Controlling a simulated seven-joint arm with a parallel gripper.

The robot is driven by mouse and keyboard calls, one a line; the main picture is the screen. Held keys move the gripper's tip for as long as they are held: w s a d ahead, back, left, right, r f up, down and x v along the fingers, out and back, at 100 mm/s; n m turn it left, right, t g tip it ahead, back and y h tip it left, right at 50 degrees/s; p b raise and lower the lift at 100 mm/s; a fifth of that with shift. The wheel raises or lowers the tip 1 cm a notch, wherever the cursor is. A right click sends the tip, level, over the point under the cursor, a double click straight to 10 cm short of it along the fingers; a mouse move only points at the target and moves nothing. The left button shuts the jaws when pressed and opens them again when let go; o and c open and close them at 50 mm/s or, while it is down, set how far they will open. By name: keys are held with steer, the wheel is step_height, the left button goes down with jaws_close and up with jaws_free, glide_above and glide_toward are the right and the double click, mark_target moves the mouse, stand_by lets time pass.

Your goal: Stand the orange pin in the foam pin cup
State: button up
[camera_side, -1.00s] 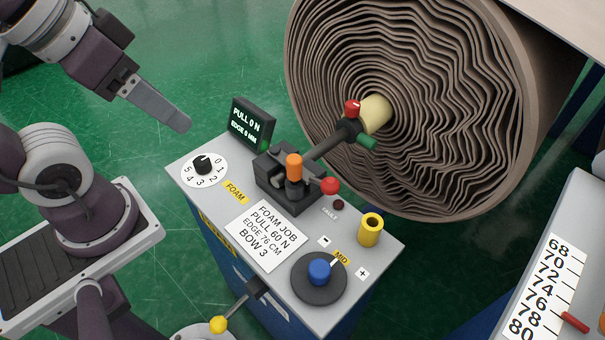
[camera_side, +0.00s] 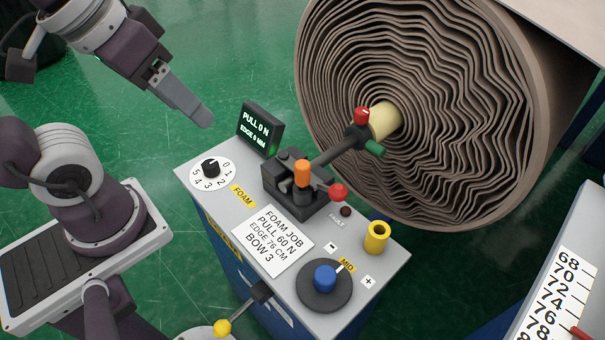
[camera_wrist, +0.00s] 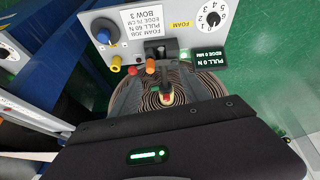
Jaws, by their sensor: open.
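The orange pin (camera_side: 302,172) stands upright in the dark clamp block (camera_side: 270,184) on the grey console; it also shows in the wrist view (camera_wrist: 150,67). A yellow hollow cup (camera_side: 377,237) stands upright near the console's right edge, also in the wrist view (camera_wrist: 116,63). Its mouth looks empty; it carries no readable label, so I cannot tell if it is the foam pin cup. My gripper (camera_side: 203,116) is open and empty, up and left of the console, apart from pin and cup.
A large wavy roll (camera_side: 410,100) stands behind the console. A bar with red and green knobs links the block to its core. A red ball knob (camera_side: 338,191) is close beside the pin. A display (camera_side: 260,128), dial (camera_side: 211,170) and blue knob (camera_side: 325,277) stand on the console.

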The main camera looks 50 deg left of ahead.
steer(key=w+d+f+n+g, duration=0.2)
steer(key=w+f+n, duration=0.1)
steer(key=w+n, duration=0.4)
steer(key=n+g, duration=0.3)
steer(key=n, duration=0.4)
glide_above(303, 164)
step_height(303, 164, down, 12)
steer(key=shift+s+r, duration=0.15)
steer(key=shift+r, duration=0.05)
steer(key=shift+n, duration=0.3)
step_height(303, 164, down, 8)
steer(key=shift+r, duration=0.1)
jaws_close()
